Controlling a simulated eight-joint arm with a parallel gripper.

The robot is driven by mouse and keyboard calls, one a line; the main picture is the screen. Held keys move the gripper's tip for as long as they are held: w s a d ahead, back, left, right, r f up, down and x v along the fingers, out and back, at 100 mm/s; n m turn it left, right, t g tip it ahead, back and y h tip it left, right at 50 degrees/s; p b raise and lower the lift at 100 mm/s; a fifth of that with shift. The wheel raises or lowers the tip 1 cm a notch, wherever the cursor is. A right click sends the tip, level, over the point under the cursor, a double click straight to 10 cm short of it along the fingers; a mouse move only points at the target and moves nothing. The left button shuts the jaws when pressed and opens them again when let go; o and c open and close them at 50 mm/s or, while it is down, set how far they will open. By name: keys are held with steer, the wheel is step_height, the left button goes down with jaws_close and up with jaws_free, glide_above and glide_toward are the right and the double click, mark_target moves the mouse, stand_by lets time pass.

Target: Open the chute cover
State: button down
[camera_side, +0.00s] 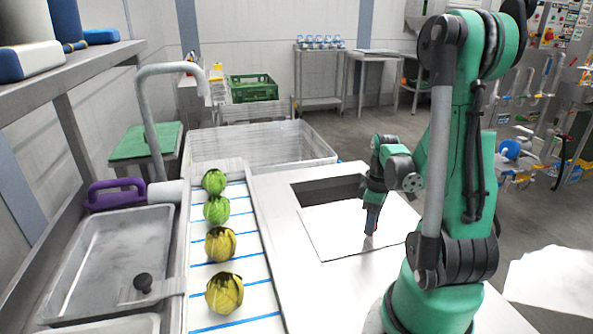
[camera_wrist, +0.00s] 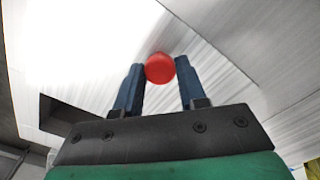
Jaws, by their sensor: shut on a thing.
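The chute cover (camera_side: 335,232) is a flat, pale sheet on the worktop. Behind it a strip of the dark chute opening (camera_side: 322,190) shows, so the opening is partly uncovered. My gripper (camera_side: 371,230) points down over the right part of the cover. In the wrist view its two blue fingers are shut on a round red knob (camera_wrist: 160,68), one finger on each side. In the side view the knob is mostly hidden by the fingers. A dark recess also shows at the left of the wrist view.
A slatted white belt (camera_side: 257,270) with blue lines carries several green and yellowish heads (camera_side: 224,292) left of the cover. A metal sink (camera_side: 110,255) with a tap lies farther left. A clear-walled basin (camera_side: 265,145) stands behind. The worktop between belt and cover is clear.

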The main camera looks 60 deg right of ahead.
steer(key=shift+c, duration=2.4)
jaws_free()
steer(key=shift+r, duration=2.8)
steer(key=w+a+r+t, duration=0.3)
steer(key=w+a, duration=0.3)
steer(key=a, duration=0.4)
steer(key=w+a+r+t, duration=0.3)
steer(key=w+a, duration=0.4)
steer(key=a, duration=0.4)
steer(key=shift+w+t, duration=0.15)
steer(key=shift+t, duration=0.45)
